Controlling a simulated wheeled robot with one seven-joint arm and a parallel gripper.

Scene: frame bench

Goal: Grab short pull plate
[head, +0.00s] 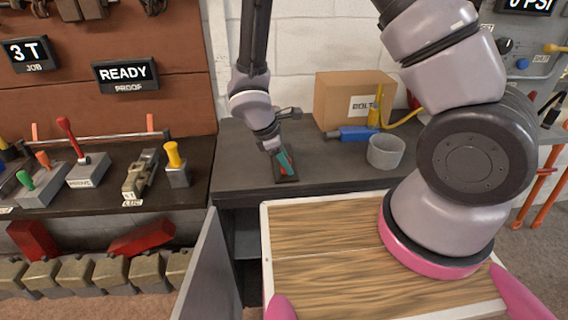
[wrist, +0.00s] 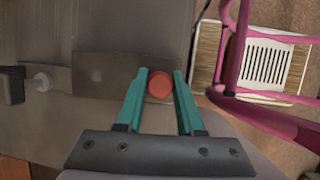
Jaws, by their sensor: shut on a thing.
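The short pull plate appears to be the small dark rectangular plate (head: 290,179) lying on the grey bench top, with a red round knob standing at it. In the wrist view the dark plate (wrist: 105,66) lies past the fingertips, and the red knob (wrist: 160,85) sits between the teal fingers. My gripper (head: 284,161) points down over the plate, shut on the knob. The wrist view shows both fingers (wrist: 160,80) on either side of the knob. Whether knob and plate are one piece is hard to tell.
Behind my gripper stand a cardboard box (head: 345,100), a blue tool (head: 355,133) and a grey round cup (head: 386,152). A lever bench (head: 110,195) is at left. A wood-topped surface (head: 330,240) is in front. A black clamp (wrist: 12,85) shows in the wrist view.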

